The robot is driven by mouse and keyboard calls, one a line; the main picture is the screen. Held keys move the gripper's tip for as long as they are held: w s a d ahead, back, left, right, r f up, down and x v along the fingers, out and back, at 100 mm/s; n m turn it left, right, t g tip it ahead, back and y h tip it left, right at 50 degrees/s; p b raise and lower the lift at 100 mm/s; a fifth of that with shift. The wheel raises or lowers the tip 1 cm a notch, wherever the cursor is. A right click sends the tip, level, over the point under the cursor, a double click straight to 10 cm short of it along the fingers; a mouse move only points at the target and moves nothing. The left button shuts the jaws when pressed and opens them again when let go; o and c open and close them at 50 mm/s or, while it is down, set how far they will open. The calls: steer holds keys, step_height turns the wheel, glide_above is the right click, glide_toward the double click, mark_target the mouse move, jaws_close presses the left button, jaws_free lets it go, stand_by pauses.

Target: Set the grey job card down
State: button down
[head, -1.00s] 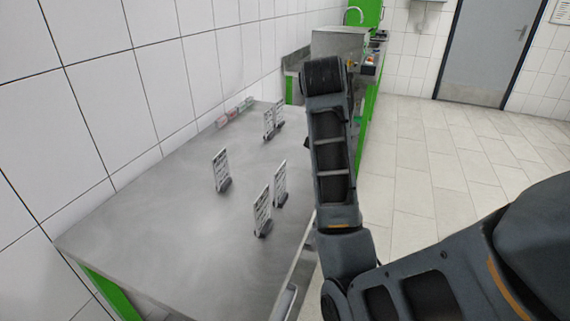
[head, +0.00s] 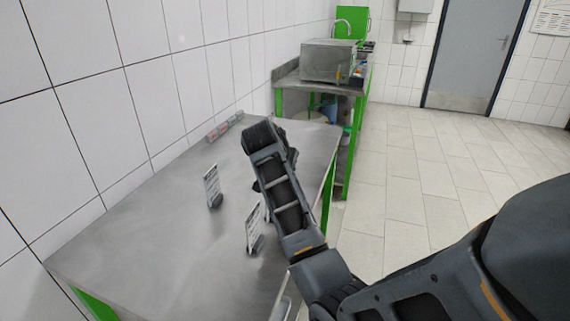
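Two upright white printed cards in dark feet stand on the steel table (head: 130,240). One card (head: 212,187) is left of my arm; the other card (head: 254,230) is nearer, close beside my arm in the picture. A sliver of a further card shows just behind the nearer one, mostly covered by my arm. I cannot tell which, if any, is the grey job card. My arm reaches over the table's right part. My gripper's fingers are hidden behind the arm, so whether it holds a card does not show.
Small reddish and grey items (head: 225,126) lie along the table's back edge at the wall. A green-framed bench with a metal box (head: 328,61) stands beyond. Open tiled floor lies to the right.

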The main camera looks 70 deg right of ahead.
steer(key=shift+f, duration=0.2)
steer(key=c, duration=1.3)
jaws_free()
steer(key=shift+o, duration=0.2)
steer(key=shift+a+r, duration=0.1)
steer(key=shift+r, duration=0.15)
steer(key=v, duration=1.1)
steer(key=shift+s+a+r+b, duration=0.1)
steer(key=shift+a+r+b, duration=0.1)
steer(key=shift+b, duration=0.2)
